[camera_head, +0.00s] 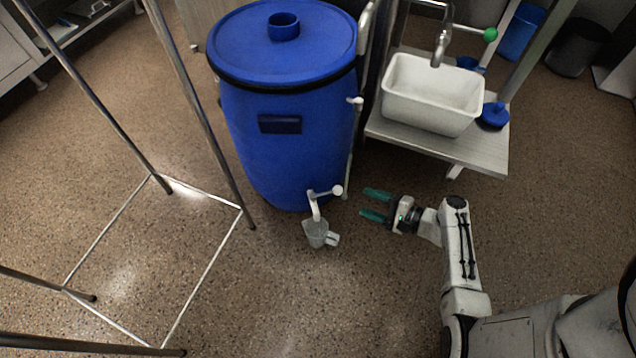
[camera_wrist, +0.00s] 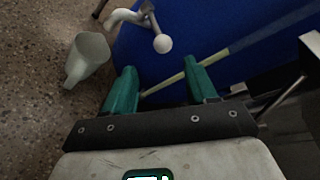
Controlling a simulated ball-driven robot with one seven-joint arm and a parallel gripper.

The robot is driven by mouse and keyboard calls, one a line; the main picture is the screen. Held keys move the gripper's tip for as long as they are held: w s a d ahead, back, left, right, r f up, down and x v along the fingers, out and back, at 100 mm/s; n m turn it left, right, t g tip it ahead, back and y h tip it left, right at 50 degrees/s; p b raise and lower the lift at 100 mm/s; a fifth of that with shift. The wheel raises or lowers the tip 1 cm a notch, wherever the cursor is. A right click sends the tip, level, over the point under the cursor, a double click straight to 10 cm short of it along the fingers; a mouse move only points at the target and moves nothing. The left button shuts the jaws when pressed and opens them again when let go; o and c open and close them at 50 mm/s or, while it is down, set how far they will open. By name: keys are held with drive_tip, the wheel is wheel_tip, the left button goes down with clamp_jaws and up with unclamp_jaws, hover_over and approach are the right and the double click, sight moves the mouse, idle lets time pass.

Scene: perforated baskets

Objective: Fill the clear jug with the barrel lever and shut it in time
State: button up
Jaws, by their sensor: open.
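The blue barrel (camera_head: 290,150) stands upright at the picture's centre in the head view. A white tap with a lever ending in a pale round knob (camera_head: 337,191) sticks out low on its front. The clear jug (camera_head: 318,234), with its handle to the right, is directly below the spout; I cannot tell whether it holds liquid. My gripper (camera_head: 376,205) is open and empty, to the right of the knob and apart from it. In the wrist view, the knob (camera_wrist: 162,44) is ahead of my green fingers (camera_wrist: 162,88), and the jug (camera_wrist: 87,58) is to the left.
A white sink (camera_head: 432,92) on a grey bench (camera_head: 400,137) stands to the right of the barrel, with a blue lid-like item (camera_head: 494,115) beside it. A metal frame (camera_head: 202,290) stands at the left.

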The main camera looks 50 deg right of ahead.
sight(338, 189)
drive_tip(key=b+x, duration=0.3)
drive_tip(key=x, duration=0.8)
drive_tip(key=shift+w+d+r+b, duration=0.1)
drive_tip(key=shift+d+r+b, duration=0.05)
drive_tip(key=shift+b, duration=0.15)
clamp_jaws()
